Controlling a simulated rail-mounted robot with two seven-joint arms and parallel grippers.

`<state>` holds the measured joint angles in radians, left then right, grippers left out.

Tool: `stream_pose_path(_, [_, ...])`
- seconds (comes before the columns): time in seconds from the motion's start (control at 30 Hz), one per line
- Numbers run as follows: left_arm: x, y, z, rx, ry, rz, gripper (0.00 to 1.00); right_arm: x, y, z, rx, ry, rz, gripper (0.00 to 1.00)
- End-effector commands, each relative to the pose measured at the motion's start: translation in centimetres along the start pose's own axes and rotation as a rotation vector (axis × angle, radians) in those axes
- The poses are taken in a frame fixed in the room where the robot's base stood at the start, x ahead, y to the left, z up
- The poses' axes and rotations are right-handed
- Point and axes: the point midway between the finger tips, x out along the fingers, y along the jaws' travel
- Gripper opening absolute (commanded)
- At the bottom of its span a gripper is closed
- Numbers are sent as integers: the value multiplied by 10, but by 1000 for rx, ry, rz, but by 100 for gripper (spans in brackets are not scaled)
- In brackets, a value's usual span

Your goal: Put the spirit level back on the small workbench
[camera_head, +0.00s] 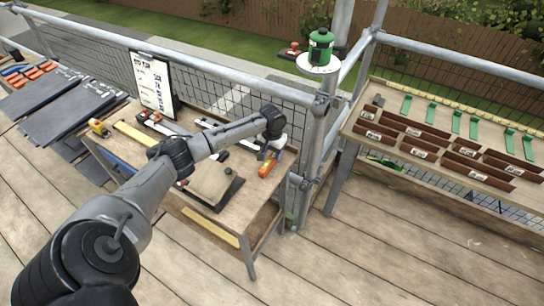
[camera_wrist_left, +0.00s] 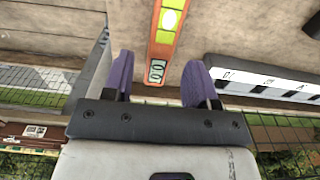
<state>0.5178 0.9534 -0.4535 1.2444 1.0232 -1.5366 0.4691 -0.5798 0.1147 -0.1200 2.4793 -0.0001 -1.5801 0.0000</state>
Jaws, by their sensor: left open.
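The spirit level (camera_head: 267,168) is orange and lies near the right end of the small workbench (camera_head: 257,198). In the left wrist view the spirit level (camera_wrist_left: 165,38) shows its yellow-green vial and a small label near its closest end. My left gripper (camera_head: 274,152) is over this end of the bench, close to the level. In the left wrist view my left gripper (camera_wrist_left: 158,80) has its two purple fingers spread, with the level's end between and just beyond the tips. I cannot tell whether the fingers touch it. My right gripper is not in view.
A clipboard (camera_head: 154,84) stands at the bench's back. A green canister (camera_head: 320,48) sits on a round plate by the rail. A second bench (camera_head: 455,150) holds brown pieces and green brackets. Slates (camera_head: 62,108) lie left.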

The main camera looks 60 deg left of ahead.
Motion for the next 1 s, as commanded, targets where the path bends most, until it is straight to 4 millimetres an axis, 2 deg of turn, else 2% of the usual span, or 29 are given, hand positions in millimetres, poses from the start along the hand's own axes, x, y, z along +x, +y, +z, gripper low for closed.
stream_pose_path(0.03, [-14,0,-1,1,2,1,53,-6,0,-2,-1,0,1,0])
stream_pose_path(0.3, [-60,0,-1,1,3,1,53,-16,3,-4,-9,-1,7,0])
stream_pose_path(0.5, [-80,0,0,0,1,1,53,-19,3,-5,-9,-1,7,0])
stream_pose_path(0.57, [-80,2,1,6,-1,0,53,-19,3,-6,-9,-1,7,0])
stream_pose_path(0.67, [-66,18,12,61,-7,-9,53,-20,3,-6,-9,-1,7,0])
stream_pose_path(0.77, [-29,52,42,185,-13,-20,53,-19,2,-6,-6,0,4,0])
stream_pose_path(0.87, [19,100,97,361,-4,-17,53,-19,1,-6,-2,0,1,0])
stream_pose_path(0.9, [36,119,124,432,6,-8,53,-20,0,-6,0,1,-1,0])
stream_pose_path(0.97, [55,144,165,526,28,12,53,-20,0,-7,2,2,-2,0])
stream_pose_path(1.0, [64,158,193,577,46,29,53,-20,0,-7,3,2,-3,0])
